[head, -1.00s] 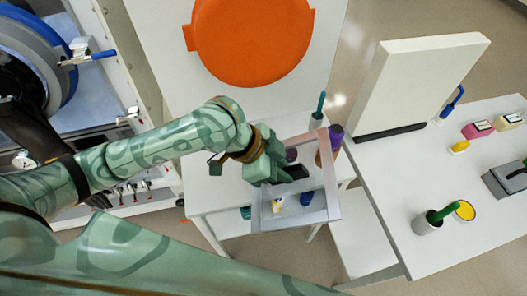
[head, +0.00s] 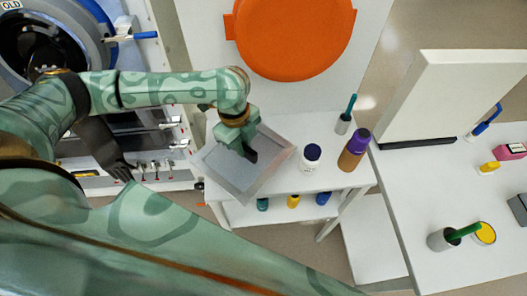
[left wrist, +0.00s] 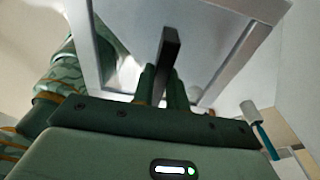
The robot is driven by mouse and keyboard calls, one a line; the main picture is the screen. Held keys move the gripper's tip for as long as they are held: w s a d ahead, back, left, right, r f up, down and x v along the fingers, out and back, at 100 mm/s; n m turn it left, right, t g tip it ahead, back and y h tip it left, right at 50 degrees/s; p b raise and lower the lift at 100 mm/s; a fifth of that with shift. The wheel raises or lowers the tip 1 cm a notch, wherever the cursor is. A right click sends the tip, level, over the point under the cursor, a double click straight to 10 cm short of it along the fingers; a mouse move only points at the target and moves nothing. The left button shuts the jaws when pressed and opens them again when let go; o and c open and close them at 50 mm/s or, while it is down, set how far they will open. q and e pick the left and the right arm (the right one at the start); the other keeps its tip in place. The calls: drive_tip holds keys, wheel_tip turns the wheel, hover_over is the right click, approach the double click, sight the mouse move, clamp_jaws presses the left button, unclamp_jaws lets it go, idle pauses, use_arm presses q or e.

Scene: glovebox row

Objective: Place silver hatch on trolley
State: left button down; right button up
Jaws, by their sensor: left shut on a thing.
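The silver hatch (head: 216,167), a square grey pane in a pale frame, is in my left gripper (head: 247,150). The gripper is shut on its dark handle, which also shows in the left wrist view (left wrist: 168,50) between the fingers. The hatch is tilted in the head view and covers the left part of the white trolley (head: 325,178), its left corner reaching past the trolley edge. I cannot tell whether it touches the trolley top. My right gripper is not in view.
An orange round cover (head: 290,35) is behind. A white bench (head: 405,200) is right.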

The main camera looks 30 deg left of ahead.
sight(259, 141)
use_arm(q)
drive_tip(key=w+f, duration=0.1)
drive_tip(key=f, duration=0.1)
drive_tip(key=w+d+f+b, duration=0.1)
drive_tip(key=w+f, duration=0.1)
drive_tip(key=w+d+f+b, duration=0.1)
drive_tip(key=w+f, duration=0.1)
drive_tip(key=shift+w+f, duration=0.1)
drive_tip(key=shift+w, duration=0.05)
wheel_tip(259, 141, down, 3)
drive_tip(key=shift+f+b, duration=0.15)
drive_tip(key=shift+b, duration=0.7)
drive_tip(key=c, duration=1.4)
unclamp_jaws()
drive_tip(key=r+p, duration=0.1)
drive_tip(key=r, duration=0.3)
drive_tip(key=a+r+p, duration=0.1)
drive_tip(key=r, duration=0.3)
drive_tip(key=r+p, duration=0.2)
drive_tip(key=r, duration=0.2)
drive_tip(key=shift+w+a, duration=0.15)
